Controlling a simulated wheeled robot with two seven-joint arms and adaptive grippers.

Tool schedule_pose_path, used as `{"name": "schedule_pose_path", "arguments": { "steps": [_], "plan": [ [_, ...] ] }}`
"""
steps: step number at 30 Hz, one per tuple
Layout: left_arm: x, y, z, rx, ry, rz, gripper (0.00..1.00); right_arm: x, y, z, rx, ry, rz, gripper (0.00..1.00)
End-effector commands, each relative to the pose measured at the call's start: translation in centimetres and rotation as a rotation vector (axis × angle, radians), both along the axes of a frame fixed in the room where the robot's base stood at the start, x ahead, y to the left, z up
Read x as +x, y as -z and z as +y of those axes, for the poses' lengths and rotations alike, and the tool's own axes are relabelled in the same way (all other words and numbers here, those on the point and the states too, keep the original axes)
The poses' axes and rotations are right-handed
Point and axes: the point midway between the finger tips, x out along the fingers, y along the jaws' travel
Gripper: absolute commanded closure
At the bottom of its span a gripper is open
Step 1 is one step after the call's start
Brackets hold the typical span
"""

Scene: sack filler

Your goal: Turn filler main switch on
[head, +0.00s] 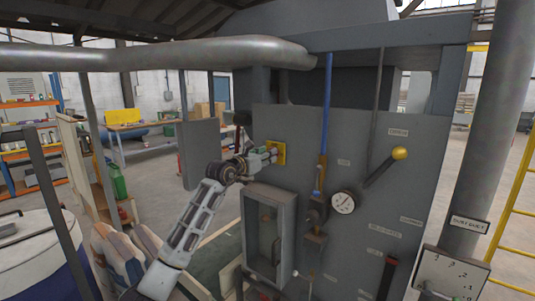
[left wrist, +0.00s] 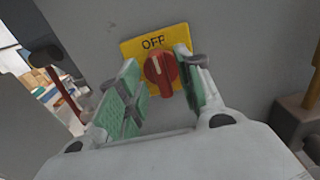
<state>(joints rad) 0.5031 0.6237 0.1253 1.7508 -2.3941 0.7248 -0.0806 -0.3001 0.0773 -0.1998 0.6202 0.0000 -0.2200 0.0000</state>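The main switch is a red rotary knob (left wrist: 161,72) on a yellow plate (left wrist: 133,49) marked OFF, fixed to the grey panel. In the left wrist view the knob's white mark points up toward the OFF lettering, a little left. In the head view the yellow plate (head: 280,152) shows at the panel's upper left; the knob is hidden there by my gripper. My left gripper (head: 272,155) is at the plate. In the left wrist view its green-padded fingers (left wrist: 160,88) are open, one on each side of the knob, with a visible gap on the left. My right gripper is not in view.
An open grey box (head: 270,232) sits below the switch. A thick pipe (head: 190,54) crosses above my left arm.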

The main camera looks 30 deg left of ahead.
Motion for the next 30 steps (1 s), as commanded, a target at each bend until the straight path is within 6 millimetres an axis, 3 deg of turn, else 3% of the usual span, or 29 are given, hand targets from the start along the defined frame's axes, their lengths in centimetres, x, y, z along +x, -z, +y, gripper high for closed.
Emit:
{"name": "schedule_pose_path", "arguments": {
  "steps": [14,23,30],
  "plan": [
    [0.77,0.03,-0.11,0.001,0.000,0.000,0.64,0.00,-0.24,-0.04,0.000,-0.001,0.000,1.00],
    [0.76,0.02,-0.09,0.001,0.000,0.000,0.99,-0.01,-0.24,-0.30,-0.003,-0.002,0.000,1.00],
    [0.76,0.02,-0.08,0.004,0.000,0.000,1.00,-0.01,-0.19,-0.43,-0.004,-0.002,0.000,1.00]
  ]
}}
